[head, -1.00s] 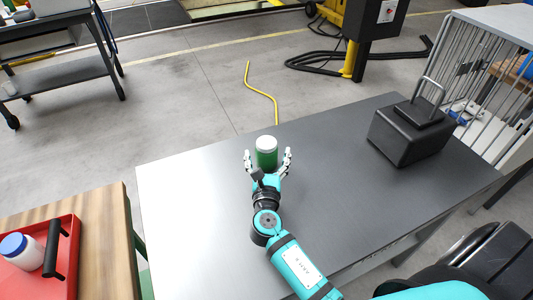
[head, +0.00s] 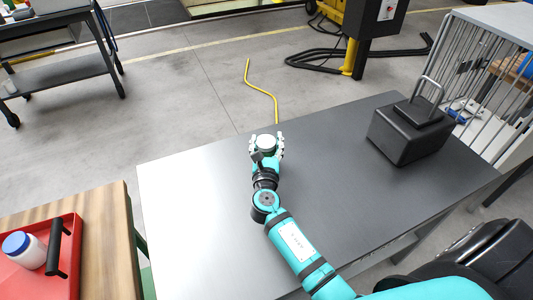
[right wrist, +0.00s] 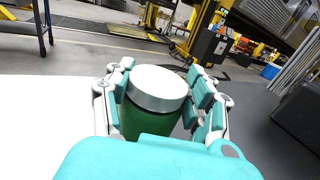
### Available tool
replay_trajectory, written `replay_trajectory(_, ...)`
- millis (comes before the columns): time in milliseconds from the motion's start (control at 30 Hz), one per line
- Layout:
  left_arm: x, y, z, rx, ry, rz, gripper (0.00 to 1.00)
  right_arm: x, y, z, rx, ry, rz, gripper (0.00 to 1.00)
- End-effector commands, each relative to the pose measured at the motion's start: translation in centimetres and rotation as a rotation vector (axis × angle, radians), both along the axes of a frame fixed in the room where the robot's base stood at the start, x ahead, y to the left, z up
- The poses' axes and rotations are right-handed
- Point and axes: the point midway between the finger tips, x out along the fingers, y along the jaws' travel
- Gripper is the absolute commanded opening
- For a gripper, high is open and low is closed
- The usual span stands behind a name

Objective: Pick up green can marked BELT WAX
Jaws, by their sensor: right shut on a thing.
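The green can (right wrist: 152,120) with a white lid stands upright between the fingers of my right gripper (right wrist: 160,100) in the right wrist view. In the head view its white lid (head: 266,141) shows between the fingertips of my right gripper (head: 266,146), near the far edge of the grey table (head: 200,220). The right gripper is shut on the can, with a finger on each side. No marking on the can is readable. Whether the can touches the table cannot be told. My left gripper is not in view.
A black box with a handle (head: 408,138) stands on the table's right. A red tray (head: 68,275) with a blue-lidded white jar (head: 24,250) lies on a wooden bench (head: 118,230) at the lower left. A wire cage (head: 485,85) stands behind right. The table's left and middle are clear.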

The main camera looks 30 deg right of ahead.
Motion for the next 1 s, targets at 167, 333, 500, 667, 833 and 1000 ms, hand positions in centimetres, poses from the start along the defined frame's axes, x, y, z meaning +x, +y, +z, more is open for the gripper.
replay_trajectory(167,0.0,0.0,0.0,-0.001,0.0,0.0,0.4,0.0,0.0,0.0,0.001,0.0,0.0,0.17)
replay_trajectory(333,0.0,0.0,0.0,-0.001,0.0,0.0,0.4,0.0,0.0,0.1,0.001,-0.003,0.001,0.1)
replay_trajectory(500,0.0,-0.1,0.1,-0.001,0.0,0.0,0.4,0.0,0.0,0.3,0.001,-0.003,0.0,0.1)
replay_trajectory(667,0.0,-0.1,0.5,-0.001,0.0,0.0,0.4,0.0,0.0,1.5,0.002,-0.005,0.0,0.1)
replay_trajectory(833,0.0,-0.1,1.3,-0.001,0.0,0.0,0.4,0.0,0.0,3.9,0.002,-0.006,0.0,0.1)
replay_trajectory(1000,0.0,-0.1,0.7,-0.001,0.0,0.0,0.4,-3.0,2.0,3.7,0.004,0.0,0.002,0.1)
